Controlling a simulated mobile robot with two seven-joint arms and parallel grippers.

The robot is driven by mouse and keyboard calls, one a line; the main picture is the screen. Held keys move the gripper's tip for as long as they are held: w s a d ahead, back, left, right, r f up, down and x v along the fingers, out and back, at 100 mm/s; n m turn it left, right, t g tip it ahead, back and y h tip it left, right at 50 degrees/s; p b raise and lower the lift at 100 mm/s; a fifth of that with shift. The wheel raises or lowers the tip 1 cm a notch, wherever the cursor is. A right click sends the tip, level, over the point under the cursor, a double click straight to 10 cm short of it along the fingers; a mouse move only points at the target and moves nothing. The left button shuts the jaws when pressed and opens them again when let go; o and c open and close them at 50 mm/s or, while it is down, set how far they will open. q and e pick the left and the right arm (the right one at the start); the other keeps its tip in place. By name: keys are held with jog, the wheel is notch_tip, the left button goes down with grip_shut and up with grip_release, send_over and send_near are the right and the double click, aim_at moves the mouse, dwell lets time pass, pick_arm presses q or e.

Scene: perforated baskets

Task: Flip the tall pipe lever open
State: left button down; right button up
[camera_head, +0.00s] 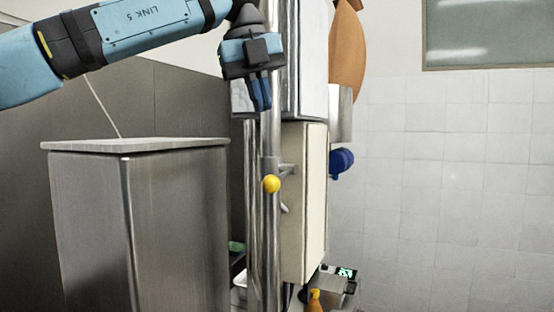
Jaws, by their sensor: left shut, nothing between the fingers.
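The tall metal pipe (270,134) stands upright near the middle of the head view. A short lever with a yellow ball knob (271,184) is on it, below my gripper. My left gripper (261,104) points down at the upper part of the pipe, with its fingers shut and empty. It is in front of or beside the pipe; I cannot tell whether they touch. There is a clear gap between the fingertips and the yellow knob. My right gripper is not in view.
A stainless steel cabinet (185,215) with a flat top stands at the left. A cream-coloured box (305,200) is just right of the pipe, with a blue object (341,162) beside it. A tiled wall (450,180) fills the right. Small items crowd the bottom.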

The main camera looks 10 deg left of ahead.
pick_arm(q)
jog(key=d+r+n+y, duration=0.1)
jog(key=d+n+y, duration=0.1)
jog(key=n, duration=1.2)
jog(key=d+r+n+y+b, duration=0.1)
jog(key=d+n, duration=0.3)
jog(key=n, duration=1)
jog(key=shift+s+r+t+y, duration=0.3)
jog(key=shift+r+t+y, duration=0.05)
jog(key=shift+t+y, duration=0.05)
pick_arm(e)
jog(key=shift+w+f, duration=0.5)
